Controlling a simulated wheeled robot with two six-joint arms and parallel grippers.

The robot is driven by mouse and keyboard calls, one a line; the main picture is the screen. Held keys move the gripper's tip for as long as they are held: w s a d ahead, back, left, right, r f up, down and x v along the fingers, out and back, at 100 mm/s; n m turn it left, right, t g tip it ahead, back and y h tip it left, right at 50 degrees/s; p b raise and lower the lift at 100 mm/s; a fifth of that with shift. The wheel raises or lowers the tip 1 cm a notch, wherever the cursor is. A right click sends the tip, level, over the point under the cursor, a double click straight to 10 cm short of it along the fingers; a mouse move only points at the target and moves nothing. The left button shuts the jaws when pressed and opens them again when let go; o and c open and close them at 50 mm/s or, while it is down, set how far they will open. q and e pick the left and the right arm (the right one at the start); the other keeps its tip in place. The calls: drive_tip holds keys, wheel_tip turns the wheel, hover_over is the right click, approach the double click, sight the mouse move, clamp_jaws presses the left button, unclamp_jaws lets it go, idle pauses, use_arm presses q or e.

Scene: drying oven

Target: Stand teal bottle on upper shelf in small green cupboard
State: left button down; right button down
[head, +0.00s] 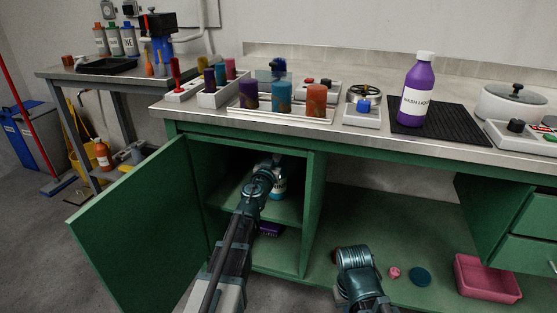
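The small green cupboard (313,215) under the counter has its door (145,232) swung wide open to the left. The teal bottle (281,187), with a pale label, is inside at the level of the upper shelf (285,209). It looks upright, and its lower end appears at or just above the shelf; I cannot tell if it touches. My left arm reaches into the cupboard, and its gripper (268,172) is at the bottle. The wrist hides the fingers and part of the bottle. My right gripper (357,254) is low, right of the cupboard, its fingers hidden.
A purple brush (270,229) lies below the upper shelf. Right of the cupboard are a pink object (394,273), a teal disc (420,277) and a pink bin (487,278). The counter (350,137) above holds candles, a purple wash bottle (416,92) and a pot (513,102).

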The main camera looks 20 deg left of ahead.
use_arm(q)
drive_tip(key=shift+f, duration=0.2)
drive_tip(key=shift+c, duration=2.1)
unclamp_jaws()
drive_tip(key=shift+r, duration=0.1)
drive_tip(key=shift+r, duration=0.15)
drive_tip(key=s, duration=1.2)
drive_tip(key=shift+a, duration=0.2)
